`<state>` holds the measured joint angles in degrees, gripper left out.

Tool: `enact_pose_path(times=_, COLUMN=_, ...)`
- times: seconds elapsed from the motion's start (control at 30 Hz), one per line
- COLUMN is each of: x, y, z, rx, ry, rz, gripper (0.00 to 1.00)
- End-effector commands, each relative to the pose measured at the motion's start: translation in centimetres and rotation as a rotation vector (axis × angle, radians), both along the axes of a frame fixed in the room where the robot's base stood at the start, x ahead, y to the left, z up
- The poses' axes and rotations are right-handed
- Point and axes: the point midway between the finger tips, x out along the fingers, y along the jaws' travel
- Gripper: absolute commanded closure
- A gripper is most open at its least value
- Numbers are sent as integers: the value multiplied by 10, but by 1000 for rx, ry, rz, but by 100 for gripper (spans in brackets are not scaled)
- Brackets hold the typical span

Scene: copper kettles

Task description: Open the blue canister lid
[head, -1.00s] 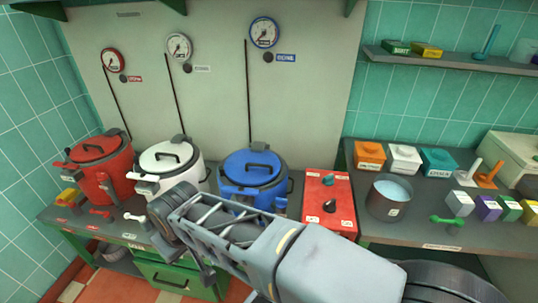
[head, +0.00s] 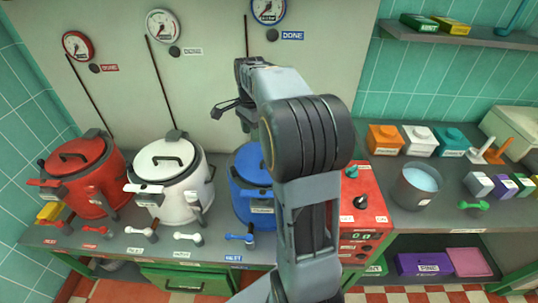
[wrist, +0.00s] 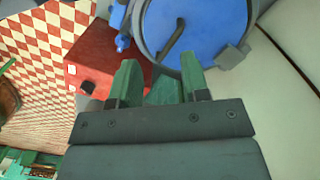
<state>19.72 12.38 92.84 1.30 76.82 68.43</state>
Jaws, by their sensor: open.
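The blue canister (head: 249,199) stands on the counter in the head view, right of the white one. My arm hides its right part and much of its lid. In the wrist view its round blue lid (wrist: 212,22) is at the top, closed, with a dark bar handle (wrist: 173,38) across it. My gripper (wrist: 160,76) is open, its two green fingers pointing toward the lid's near edge, with nothing seen held. In the head view my gripper (head: 226,108) is raised above and behind the canister, in front of the wall panel.
A white canister (head: 185,195) and a red canister (head: 85,180) stand to the left. A red control box (head: 365,200) with knobs is close on the right, with a pot (head: 418,186) beyond it. Small labelled handles (head: 188,238) line the counter's front.

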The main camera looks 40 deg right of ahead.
Motion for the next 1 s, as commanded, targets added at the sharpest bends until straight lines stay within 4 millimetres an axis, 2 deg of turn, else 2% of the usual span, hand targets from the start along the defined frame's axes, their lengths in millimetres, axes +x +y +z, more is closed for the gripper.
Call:
enact_pose_path(times=0.03, x=10, y=-19, z=-4, rx=9, ry=34, rz=-120, gripper=58)
enact_pose_path(times=0.1, x=20, y=-39, z=-10, rx=17, ry=73, rz=-277, gripper=58)
enact_pose_path(times=0.2, x=30, y=-62, z=-18, rx=21, ry=120, rz=-453, gripper=58)
enact_pose_path(times=0.33, x=36, y=-80, z=-26, rx=22, ry=158, rz=-597, gripper=58)
enact_pose_path(times=0.57, x=35, y=-86, z=-49, rx=22, ry=182, rz=-672, gripper=58)
enact_pose_path(times=1.0, x=23, y=-75, z=-128, rx=22, ry=181, rz=-667, gripper=58)
